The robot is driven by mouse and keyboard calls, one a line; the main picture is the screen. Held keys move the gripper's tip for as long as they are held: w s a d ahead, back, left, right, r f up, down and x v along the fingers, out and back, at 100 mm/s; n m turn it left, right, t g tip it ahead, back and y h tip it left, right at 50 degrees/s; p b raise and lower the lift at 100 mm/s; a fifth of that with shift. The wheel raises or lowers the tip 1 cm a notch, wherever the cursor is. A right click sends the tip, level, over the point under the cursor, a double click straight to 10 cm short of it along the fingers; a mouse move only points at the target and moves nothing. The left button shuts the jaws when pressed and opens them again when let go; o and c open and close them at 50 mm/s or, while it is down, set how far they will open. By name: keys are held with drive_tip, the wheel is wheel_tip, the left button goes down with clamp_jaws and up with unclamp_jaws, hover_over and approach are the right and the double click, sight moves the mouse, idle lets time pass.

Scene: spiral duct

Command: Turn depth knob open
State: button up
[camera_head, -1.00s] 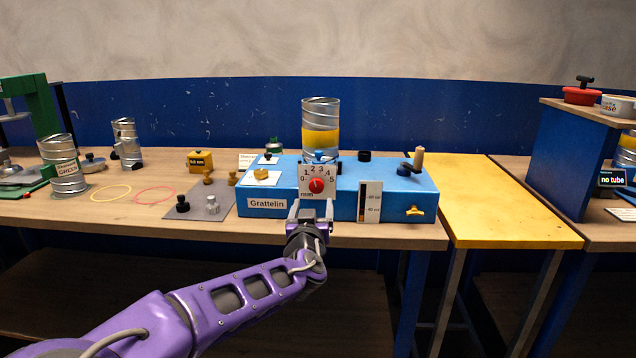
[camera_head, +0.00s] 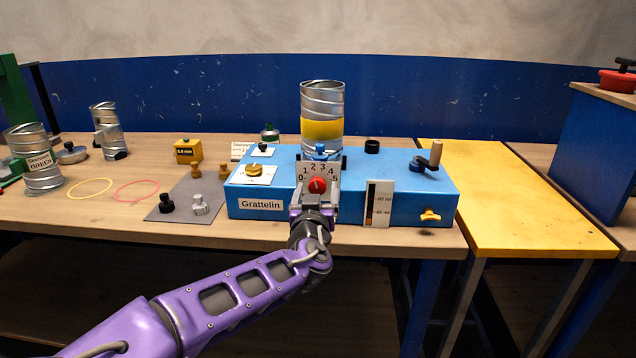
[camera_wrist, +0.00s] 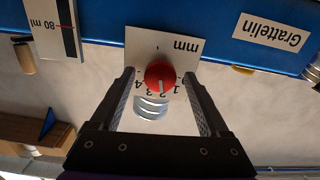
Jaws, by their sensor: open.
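The red depth knob (camera_head: 317,185) sits on a white dial plate (camera_head: 308,166) marked with numbers, on the front of the blue Grattelin machine (camera_head: 405,200). In the wrist view the red knob (camera_wrist: 159,76) shows upside down with a white pointer mark near the low numbers. My gripper (camera_head: 317,193) is in front of the dial. Its two open fingers stand on either side of the knob in the wrist view (camera_wrist: 160,90), with gaps between them and the knob. I cannot tell how deep the fingertips reach.
A metal spiral duct with a yellow band (camera_head: 322,130) stands on the machine. A crank (camera_head: 430,158) and a yellow wing knob (camera_head: 430,215) are at its right, beside a millilitre gauge (camera_head: 378,204). A grey mat (camera_head: 185,198) with small knobs lies left. The yellow table (camera_head: 510,215) is clear.

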drive_tip(key=shift+w, duration=0.25)
clamp_jaws()
idle(0.4)
